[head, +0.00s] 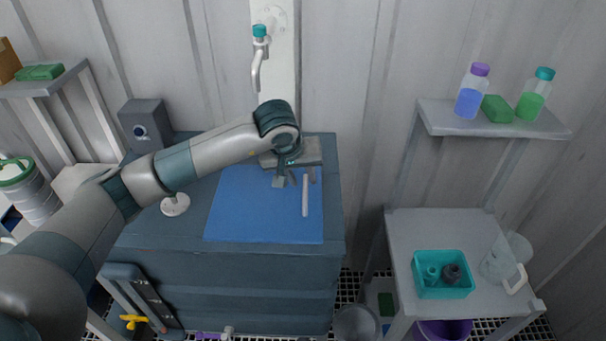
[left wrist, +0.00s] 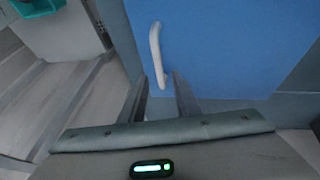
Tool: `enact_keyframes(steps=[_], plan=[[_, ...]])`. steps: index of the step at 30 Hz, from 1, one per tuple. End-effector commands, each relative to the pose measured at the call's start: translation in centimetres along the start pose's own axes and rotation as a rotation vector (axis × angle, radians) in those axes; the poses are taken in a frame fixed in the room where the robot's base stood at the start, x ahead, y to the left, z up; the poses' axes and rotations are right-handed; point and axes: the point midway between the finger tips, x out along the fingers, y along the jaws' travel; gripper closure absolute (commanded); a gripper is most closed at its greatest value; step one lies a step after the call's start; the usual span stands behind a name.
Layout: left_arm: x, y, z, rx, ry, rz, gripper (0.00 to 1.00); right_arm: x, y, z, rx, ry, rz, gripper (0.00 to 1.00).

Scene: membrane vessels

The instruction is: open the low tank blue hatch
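The low tank (head: 225,275) is a dark blue-grey box against the wall. Its flat bright blue hatch (head: 255,210) lies closed on top and fills much of the left wrist view (left wrist: 225,50). A white bar handle (head: 305,197) stands near the hatch's right edge; it also shows in the left wrist view (left wrist: 156,50). My left gripper (head: 291,182) is over the hatch's back part, beside the handle. In the left wrist view its two fingers (left wrist: 160,85) are apart, with the handle's near end between or just beyond the tips. Contact cannot be told. My right gripper is out of view.
A pipe with a teal cap (head: 260,30) rises on the wall behind the tank. A grey table (head: 410,230) at right holds a teal bin (head: 443,275) and a clear jug. A shelf (head: 440,117) above holds two bottles. A grey box (head: 145,125) stands behind the tank's left side.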

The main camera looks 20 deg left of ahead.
Motion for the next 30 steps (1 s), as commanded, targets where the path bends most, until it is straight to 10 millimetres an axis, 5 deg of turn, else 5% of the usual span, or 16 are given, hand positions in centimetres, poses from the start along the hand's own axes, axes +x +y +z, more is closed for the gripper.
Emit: enact_keyframes(steps=[15, 20, 30], plan=[[1.7, -0.1, 0.0, 0.0, 0.001, -0.001, 0.71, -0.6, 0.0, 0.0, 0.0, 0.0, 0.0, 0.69], [1.6, 0.0, 0.0, 0.0, 0.001, -0.001, 1.0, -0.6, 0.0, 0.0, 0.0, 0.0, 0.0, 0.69], [1.6, 0.0, -0.3, -0.004, 0.002, 0.008, 1.0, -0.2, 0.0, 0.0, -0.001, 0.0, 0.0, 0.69]])
